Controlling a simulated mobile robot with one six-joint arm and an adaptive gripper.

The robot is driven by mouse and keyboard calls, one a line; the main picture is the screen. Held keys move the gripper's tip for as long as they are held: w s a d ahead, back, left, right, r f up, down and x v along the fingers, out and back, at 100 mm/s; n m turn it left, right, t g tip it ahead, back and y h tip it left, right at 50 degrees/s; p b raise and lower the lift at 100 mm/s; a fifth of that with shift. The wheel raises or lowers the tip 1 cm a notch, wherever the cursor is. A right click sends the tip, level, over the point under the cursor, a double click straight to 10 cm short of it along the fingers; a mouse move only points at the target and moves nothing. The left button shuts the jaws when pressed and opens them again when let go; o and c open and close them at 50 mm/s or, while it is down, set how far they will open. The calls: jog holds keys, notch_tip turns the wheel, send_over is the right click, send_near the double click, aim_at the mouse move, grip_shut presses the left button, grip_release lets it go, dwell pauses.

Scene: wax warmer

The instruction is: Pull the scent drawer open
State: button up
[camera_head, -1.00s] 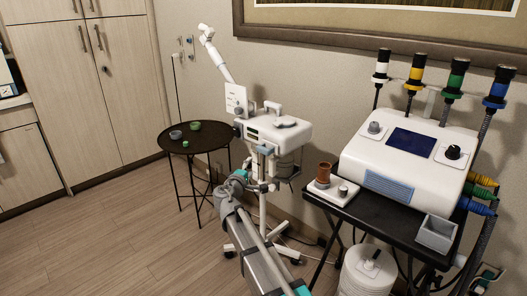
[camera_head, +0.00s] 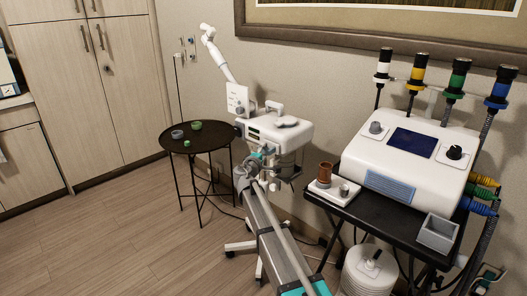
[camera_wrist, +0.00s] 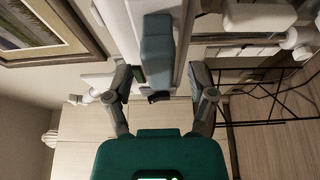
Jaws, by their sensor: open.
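The white steamer-like unit (camera_head: 280,132) stands on a wheeled stand, with a dark display on its front. My gripper (camera_head: 260,152) is just below and in front of that unit's front face. In the wrist view my gripper (camera_wrist: 165,88) is open, with one finger on each side of a blue-grey block (camera_wrist: 157,50). The block projects from a white surface and may be the scent drawer's front or handle; I cannot tell for sure. Whether the fingers touch it is unclear. My arm hides part of the stand in the head view.
A round dark table (camera_head: 208,138) with small bowls is to the left. A black cart (camera_head: 375,215) to the right carries a white console (camera_head: 405,165), with a white bucket (camera_head: 368,270) below. Wooden floor is free at the left.

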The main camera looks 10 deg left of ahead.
jog(key=shift+x, duration=0.95)
grip_shut()
